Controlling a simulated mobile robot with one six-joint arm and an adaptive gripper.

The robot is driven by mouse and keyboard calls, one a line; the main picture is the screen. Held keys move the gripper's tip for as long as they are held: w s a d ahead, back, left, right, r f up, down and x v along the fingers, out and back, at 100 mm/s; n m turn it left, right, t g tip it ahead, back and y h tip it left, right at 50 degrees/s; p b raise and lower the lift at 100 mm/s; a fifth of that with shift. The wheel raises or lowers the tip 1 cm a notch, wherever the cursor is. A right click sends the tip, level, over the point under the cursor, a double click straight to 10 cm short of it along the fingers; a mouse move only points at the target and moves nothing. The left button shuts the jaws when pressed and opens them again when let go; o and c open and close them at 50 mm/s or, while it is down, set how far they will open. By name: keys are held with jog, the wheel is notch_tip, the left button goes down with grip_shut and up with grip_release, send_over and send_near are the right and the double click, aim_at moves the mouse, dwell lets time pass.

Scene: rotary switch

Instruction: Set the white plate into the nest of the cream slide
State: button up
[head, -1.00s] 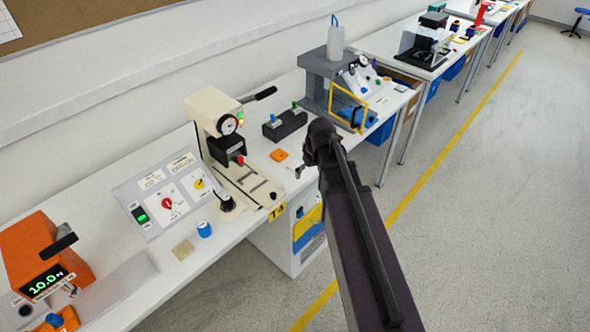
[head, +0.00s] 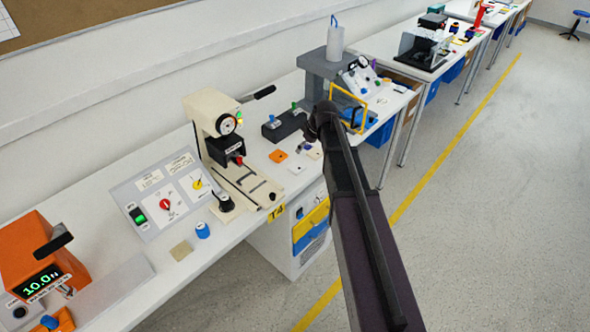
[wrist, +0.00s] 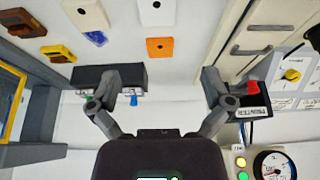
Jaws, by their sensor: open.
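A white plate (head: 297,168) with a small dark hole lies flat on the bench near its front edge; it also shows at the top of the wrist view (wrist: 157,12). The cream slide (head: 243,180) lies in front of the cream press, left of the plate; its side shows in the wrist view (wrist: 238,38).
An orange plate (head: 278,156) and another pale plate (head: 315,153) lie beside the white one. A dark block with levers (head: 285,126) stands behind them. The cream press (head: 212,122) rises behind the slide, and a grey stand (head: 324,80) is at right.

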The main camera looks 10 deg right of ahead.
jog(key=b, duration=0.7)
send_over(296, 166)
jog(key=s, duration=0.2)
jog(key=shift+d+f, duration=0.25)
jog(key=shift+f, duration=1.7)
jog(key=shift+d+f, duration=0.2)
jog(key=shift+f, duration=1.7)
jog(key=shift+f+b, duration=0.15)
jog(key=shift+b, duration=0.2)
jog(key=b+x, duration=0.3)
jog(key=shift+s+d+f, duration=0.1)
jog(key=shift+d, duration=0.15)
jog(key=shift+b+x, duration=0.85)
jog(key=shift+x, duration=0.15)
jog(key=c, duration=0.9)
